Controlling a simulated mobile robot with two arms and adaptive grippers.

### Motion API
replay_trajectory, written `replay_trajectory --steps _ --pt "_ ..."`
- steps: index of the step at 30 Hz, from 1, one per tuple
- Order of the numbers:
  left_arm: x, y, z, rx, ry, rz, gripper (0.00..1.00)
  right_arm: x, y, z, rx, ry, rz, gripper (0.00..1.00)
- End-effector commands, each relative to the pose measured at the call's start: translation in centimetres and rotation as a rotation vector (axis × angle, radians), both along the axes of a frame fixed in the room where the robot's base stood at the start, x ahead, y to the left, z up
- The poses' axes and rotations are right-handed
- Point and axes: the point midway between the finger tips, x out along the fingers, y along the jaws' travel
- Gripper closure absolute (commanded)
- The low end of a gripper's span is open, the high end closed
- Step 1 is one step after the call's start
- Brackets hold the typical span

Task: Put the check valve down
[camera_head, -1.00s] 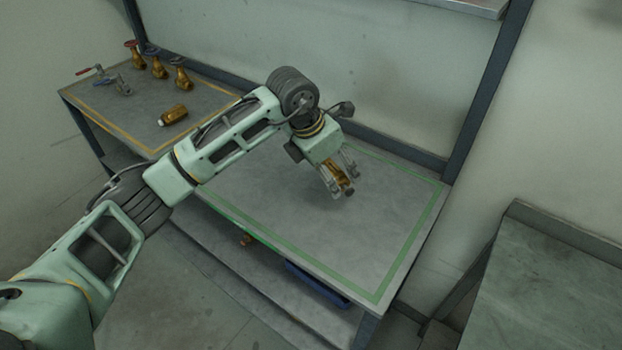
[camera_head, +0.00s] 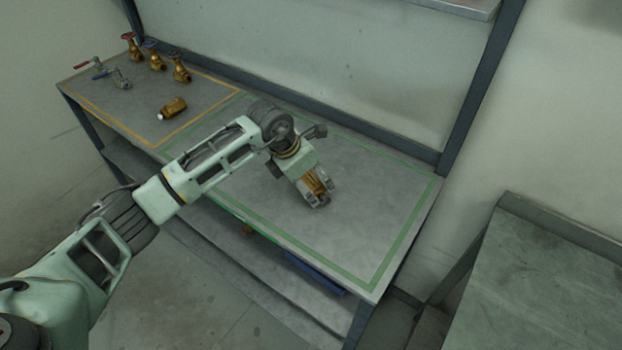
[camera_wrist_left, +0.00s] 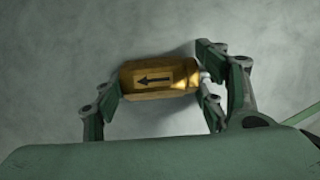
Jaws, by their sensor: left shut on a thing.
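The check valve (camera_head: 315,184) is a brass body held between the fingers of my left gripper (camera_head: 320,197), over the green-outlined area of the bench (camera_head: 375,205). In the left wrist view the valve (camera_wrist_left: 158,80) lies lengthwise between the fingers, with a black arrow on its side pointing left. The fingers are shut on its two ends. It is close to the grey surface; I cannot tell whether it touches. My right gripper is not in view.
A yellow-outlined area at the back left holds several brass valves (camera_head: 157,62), a red-handled valve (camera_head: 121,79) and a lying brass piece (camera_head: 172,107). The green area around my gripper is clear. Another bench (camera_head: 540,270) stands at the right.

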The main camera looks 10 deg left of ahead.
Motion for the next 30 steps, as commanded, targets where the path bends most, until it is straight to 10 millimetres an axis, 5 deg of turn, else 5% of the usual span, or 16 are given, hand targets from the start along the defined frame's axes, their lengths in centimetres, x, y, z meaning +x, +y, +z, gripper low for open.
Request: replay_trajectory --steps 1,2,7,21,30 --pt "0.1 0.0 -0.2 -0.001 -0.003 -0.001 0.84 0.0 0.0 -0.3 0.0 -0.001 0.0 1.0" --pt "0.0 0.0 -0.2 0.0 0.0 0.0 0.32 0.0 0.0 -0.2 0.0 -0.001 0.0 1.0" --pt "0.0 0.0 -0.1 0.0 0.0 0.0 0.17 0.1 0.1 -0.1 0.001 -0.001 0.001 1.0" --pt "-0.1 0.2 0.5 0.0 -0.003 0.0 0.16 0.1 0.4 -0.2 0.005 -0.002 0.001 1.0" --pt "-1.6 1.8 5.9 0.0 -0.007 0.001 0.16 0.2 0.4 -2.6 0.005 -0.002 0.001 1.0"
